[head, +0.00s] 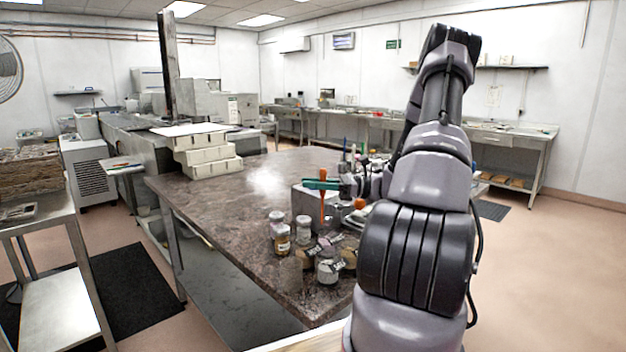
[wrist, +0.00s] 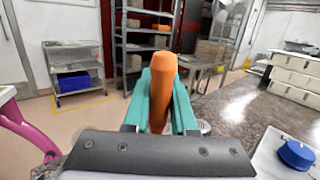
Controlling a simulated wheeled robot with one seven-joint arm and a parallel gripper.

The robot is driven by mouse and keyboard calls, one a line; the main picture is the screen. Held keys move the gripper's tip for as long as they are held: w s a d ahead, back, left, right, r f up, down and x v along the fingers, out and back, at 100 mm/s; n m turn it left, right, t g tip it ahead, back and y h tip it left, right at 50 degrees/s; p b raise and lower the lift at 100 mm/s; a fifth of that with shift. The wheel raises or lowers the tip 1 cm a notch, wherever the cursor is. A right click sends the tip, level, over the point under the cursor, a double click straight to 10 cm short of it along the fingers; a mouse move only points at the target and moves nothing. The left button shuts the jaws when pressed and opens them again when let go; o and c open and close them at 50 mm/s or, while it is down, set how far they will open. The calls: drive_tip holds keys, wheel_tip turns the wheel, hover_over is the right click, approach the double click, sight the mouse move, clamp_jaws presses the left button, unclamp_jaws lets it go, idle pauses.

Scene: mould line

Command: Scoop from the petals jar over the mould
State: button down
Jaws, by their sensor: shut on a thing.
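My gripper (head: 322,184), with teal fingers, is shut on an upright orange handle (head: 323,204) above the near part of the dark stone table. In the wrist view the orange handle (wrist: 160,92) stands between the teal fingers; its lower end is hidden, so no scoop bowl shows. Several small jars stand below and left of my gripper, among them a pale-lidded one (head: 303,225), an amber one (head: 282,240) and one with a dark label (head: 328,270). I cannot tell which holds petals. A grey box-like block (head: 304,203) is beside the gripper; I cannot make out the mould.
The stone table (head: 235,200) is clear in its middle. White blocks (head: 207,155) are stacked at its far left. A blue round thing (wrist: 296,153) and a pink curved thing (wrist: 25,125) are near the wrist. A metal cart (head: 40,215) stands left.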

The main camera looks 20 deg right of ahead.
wheel_tip(320, 180, down, 9)
drive_tip(key=shift+r, duration=0.15)
idle(1.4)
idle(1.0)
wheel_tip(320, 180, up, 10)
drive_tip(key=shift+f, duration=0.25)
idle(1.3)
